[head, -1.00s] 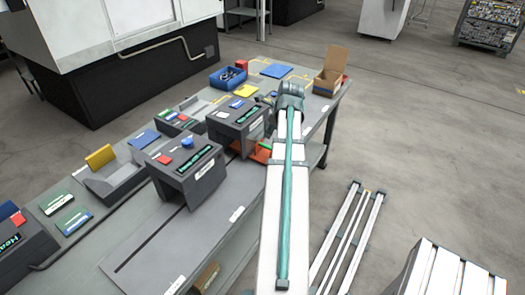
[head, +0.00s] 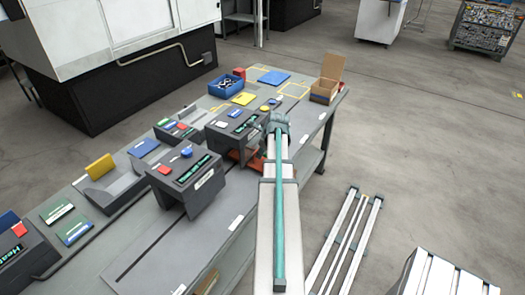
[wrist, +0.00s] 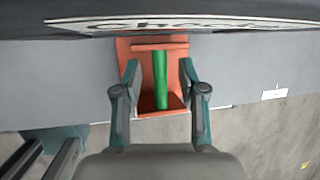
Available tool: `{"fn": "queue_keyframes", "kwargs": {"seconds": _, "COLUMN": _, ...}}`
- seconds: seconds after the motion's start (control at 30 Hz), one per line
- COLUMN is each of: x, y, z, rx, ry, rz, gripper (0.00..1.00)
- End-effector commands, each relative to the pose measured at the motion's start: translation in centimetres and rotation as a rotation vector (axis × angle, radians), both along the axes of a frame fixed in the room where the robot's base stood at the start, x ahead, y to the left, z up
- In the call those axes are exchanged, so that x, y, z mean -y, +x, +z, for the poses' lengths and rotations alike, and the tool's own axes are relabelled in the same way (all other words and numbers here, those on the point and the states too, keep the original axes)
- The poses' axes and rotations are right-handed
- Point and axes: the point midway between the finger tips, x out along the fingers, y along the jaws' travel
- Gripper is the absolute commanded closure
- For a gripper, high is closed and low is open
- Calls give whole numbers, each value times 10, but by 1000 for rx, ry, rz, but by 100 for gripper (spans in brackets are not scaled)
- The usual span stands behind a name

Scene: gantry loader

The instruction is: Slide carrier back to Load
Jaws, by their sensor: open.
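The orange-red carrier (wrist: 177,104), a tray with a low rim, holds a green cylinder (wrist: 161,82) in the wrist view. Its far end lies by the dark station with the large "Check" lettering (wrist: 190,24). My gripper (wrist: 160,68) is open, with one finger at each side of the carrier; I cannot tell whether they touch it. In the head view a small part of the carrier (head: 242,156) shows under the Check station (head: 232,131), left of my arm, which hides the rest and my fingers.
A second dark station (head: 187,178) straddles the slotted track (head: 140,262) nearer the camera. White labels (head: 235,222) line the bench's front edge. A blue bin (head: 227,80) and cardboard box (head: 325,90) stand at the far end. The track between the stations looks clear.

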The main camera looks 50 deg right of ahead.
Motion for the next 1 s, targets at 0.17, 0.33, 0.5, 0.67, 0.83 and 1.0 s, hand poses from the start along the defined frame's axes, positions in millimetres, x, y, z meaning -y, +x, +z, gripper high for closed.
{"fn": "queue_keyframes", "kwargs": {"seconds": 0.17, "x": 0, "y": 2, "z": -4, "rx": 0, "ry": 1, "rz": 0, "gripper": 59}}
{"fn": "queue_keyframes", "kwargs": {"seconds": 0.33, "x": 0, "y": 1, "z": -4, "rx": 0, "ry": 1, "rz": 0, "gripper": 59}}
{"fn": "queue_keyframes", "kwargs": {"seconds": 0.5, "x": 0, "y": 1, "z": -4, "rx": 0, "ry": 0, "rz": 0, "gripper": 80}}
{"fn": "queue_keyframes", "kwargs": {"seconds": 0.67, "x": 0, "y": 1, "z": -4, "rx": 0, "ry": 1, "rz": 0, "gripper": 100}}
{"fn": "queue_keyframes", "kwargs": {"seconds": 0.83, "x": 1, "y": 1, "z": -4, "rx": 0, "ry": 0, "rz": 0, "gripper": 100}}
{"fn": "queue_keyframes", "kwargs": {"seconds": 1.0, "x": 0, "y": 1, "z": -4, "rx": 0, "ry": 0, "rz": 0, "gripper": 100}}
